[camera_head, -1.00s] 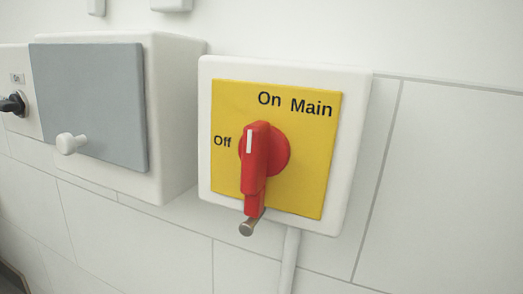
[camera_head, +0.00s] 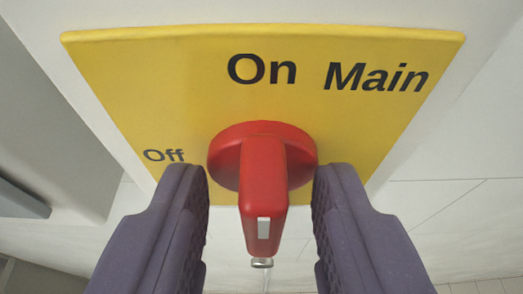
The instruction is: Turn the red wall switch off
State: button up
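The red wall switch (camera_head: 263,180) is a rotary handle on a round red base, mounted on a yellow plate (camera_head: 180,100) marked "On", "Main" and "Off". Its handle stands upright in the picture, in line with "On" above it; "Off" is to its left. A small white mark shows near the handle's lower end. My gripper (camera_head: 262,205) is open, with one purple finger on each side of the handle. A gap shows between each finger and the handle, so neither visibly touches it. The fingers cover parts of the plate's lower edge.
A small metal pin (camera_head: 262,263) shows just below the handle's end. A grey-white box (camera_head: 60,110) stands out from the wall on the left. The tiled wall (camera_head: 460,220) to the right is clear.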

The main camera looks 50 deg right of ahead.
grip_shut()
dwell(0.4)
jog(key=n+b, duration=0.1)
jog(key=n+g+h, duration=0.1)
jog(key=shift+w+a+f+n+g+b, duration=0.1)
jog(key=shift+w+n+g+b, duration=0.1)
jog(key=shift+n+g+b, duration=0.15)
jog(key=n+h, duration=0.1)
jog(key=n+g+h, duration=0.1)
jog(key=n, duration=0.1)
jog(key=shift+w+a+f+b, duration=0.1)
jog(key=shift+w+f+b, duration=0.05)
jog(key=shift+b, duration=0.25)
jog(key=shift+w+a+f+n+g+h+b, duration=0.15)
jog(key=shift+n+h, duration=0.5)
jog(key=shift+n, duration=0.65)
jog(key=shift+s+d+f+n+g+h+b, duration=0.15)
jog(key=shift+n+h, duration=0.45)
jog(key=shift+n, duration=0.65)
jog(key=shift+w+a+f+n+g+h+b, duration=0.15)
jog(key=shift+n+h, duration=0.5)
jog(key=shift+n, duration=0.65)
